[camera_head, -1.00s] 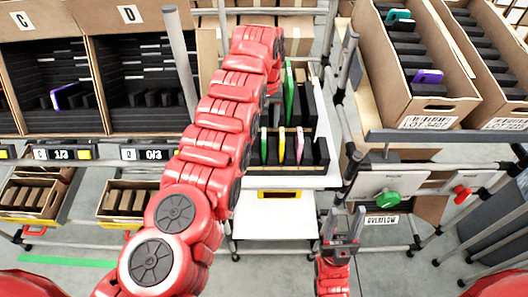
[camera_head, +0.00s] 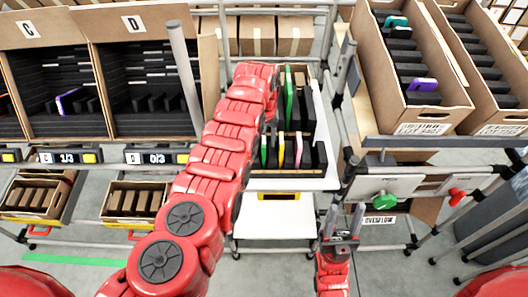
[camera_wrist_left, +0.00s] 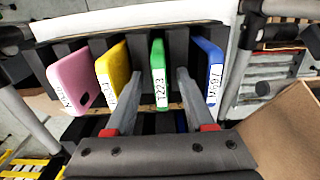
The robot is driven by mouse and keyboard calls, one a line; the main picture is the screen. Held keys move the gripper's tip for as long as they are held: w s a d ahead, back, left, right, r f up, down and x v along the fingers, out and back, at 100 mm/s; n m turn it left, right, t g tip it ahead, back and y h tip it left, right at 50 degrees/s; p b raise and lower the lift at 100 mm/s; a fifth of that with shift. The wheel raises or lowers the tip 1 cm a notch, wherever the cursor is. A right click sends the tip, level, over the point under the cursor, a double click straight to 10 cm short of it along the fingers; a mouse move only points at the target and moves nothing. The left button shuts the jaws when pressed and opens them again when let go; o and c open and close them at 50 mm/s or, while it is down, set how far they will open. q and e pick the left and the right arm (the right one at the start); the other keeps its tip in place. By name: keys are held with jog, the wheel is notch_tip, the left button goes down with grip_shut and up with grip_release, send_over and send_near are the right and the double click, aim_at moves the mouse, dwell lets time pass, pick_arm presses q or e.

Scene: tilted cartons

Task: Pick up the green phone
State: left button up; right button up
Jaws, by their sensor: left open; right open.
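The green phone (camera_wrist_left: 158,75) stands upright in a black slotted rack (camera_wrist_left: 178,50), with a white label on its edge. A yellow phone (camera_wrist_left: 114,72) and a pink phone (camera_wrist_left: 75,78) stand to its left, a blue phone (camera_wrist_left: 207,75) to its right. My left gripper (camera_wrist_left: 156,82) is open, its fingers apart on either side of the green phone's line; contact cannot be told. In the head view the green phone (camera_head: 264,150) shows beside my left arm, whose gripper is mostly hidden. My right gripper (camera_head: 343,218) is open and empty, below right of the rack.
A taller green item (camera_head: 289,95) stands farther back in the rack area. Cartons with black slots (camera_head: 440,100) stand at right, more (camera_head: 150,85) at left. A grey post (camera_head: 182,75) rises left of my left arm. A white shelf (camera_head: 275,215) lies below the rack.

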pick_arm(q)
grip_shut()
jog(key=shift+r, duration=0.15)
